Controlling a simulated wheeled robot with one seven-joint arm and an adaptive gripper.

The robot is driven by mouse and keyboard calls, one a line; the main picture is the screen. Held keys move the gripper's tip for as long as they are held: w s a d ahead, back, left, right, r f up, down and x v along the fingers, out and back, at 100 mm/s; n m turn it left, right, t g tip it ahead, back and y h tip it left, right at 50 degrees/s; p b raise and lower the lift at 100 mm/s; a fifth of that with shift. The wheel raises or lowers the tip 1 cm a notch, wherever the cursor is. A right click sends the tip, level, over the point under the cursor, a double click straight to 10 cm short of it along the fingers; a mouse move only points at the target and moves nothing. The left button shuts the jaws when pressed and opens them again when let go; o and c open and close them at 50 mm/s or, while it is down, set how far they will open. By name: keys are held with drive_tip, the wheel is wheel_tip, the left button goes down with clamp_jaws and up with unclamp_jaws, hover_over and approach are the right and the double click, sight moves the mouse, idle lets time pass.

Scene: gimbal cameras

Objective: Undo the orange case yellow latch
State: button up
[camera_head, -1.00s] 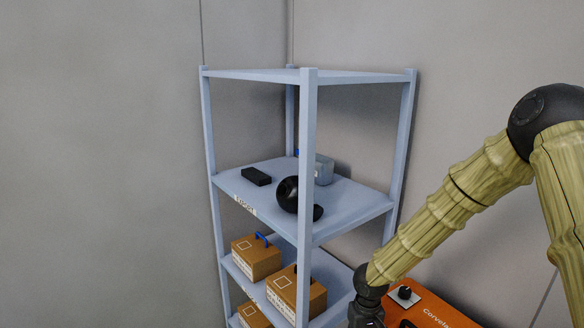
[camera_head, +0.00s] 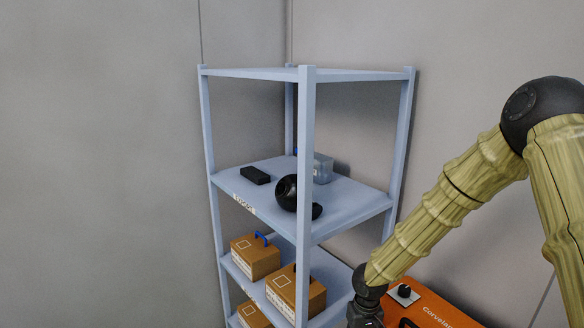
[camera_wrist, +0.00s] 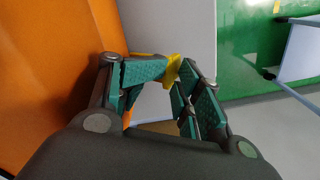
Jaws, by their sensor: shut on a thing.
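The orange case (camera_head: 440,307) stands at the lower right in the head view, partly hidden by my arm. Its orange side (camera_wrist: 40,75) fills the left of the wrist view. The yellow latch (camera_wrist: 172,69) shows in the wrist view between the fingertips of my gripper (camera_wrist: 171,75). The fingers are shut on the latch, with its yellow part sticking out around the tips. In the head view only the back of my gripper shows at the bottom edge, and the fingers and latch are hidden.
A blue-grey shelf rack (camera_head: 306,150) stands left of my arm. It holds a black rounded object (camera_head: 288,193), a black block (camera_head: 255,175), a grey box (camera_head: 322,169) and several cardboard boxes (camera_head: 255,260). A black knob (camera_head: 404,291) sits on the case top.

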drive_tip(key=shift+s+d+f+b, duration=0.1)
drive_tip(key=shift+s+f+b, duration=0.1)
drive_tip(key=shift+f, duration=0.15)
drive_tip(key=shift+s+d+f+b, duration=0.1)
drive_tip(key=shift+f+b, duration=0.05)
drive_tip(key=shift+f, duration=0.2)
drive_tip(key=shift+w+d+r+p, duration=0.1)
drive_tip(key=shift+r+p, duration=0.5)
drive_tip(key=shift+r, duration=0.2)
drive_tip(key=shift+w+r+p, duration=0.15)
drive_tip(key=shift+r+p, duration=1.1)
drive_tip(key=shift+r, duration=0.5)
clamp_jaws()
drive_tip(key=shift+a+r+p, duration=0.3)
drive_tip(key=shift+r+p, duration=0.25)
drive_tip(key=shift+r, duration=0.35)
drive_tip(key=shift+d+r+p, duration=0.1)
drive_tip(key=shift+r+p, duration=0.35)
drive_tip(key=shift+r, duration=0.2)
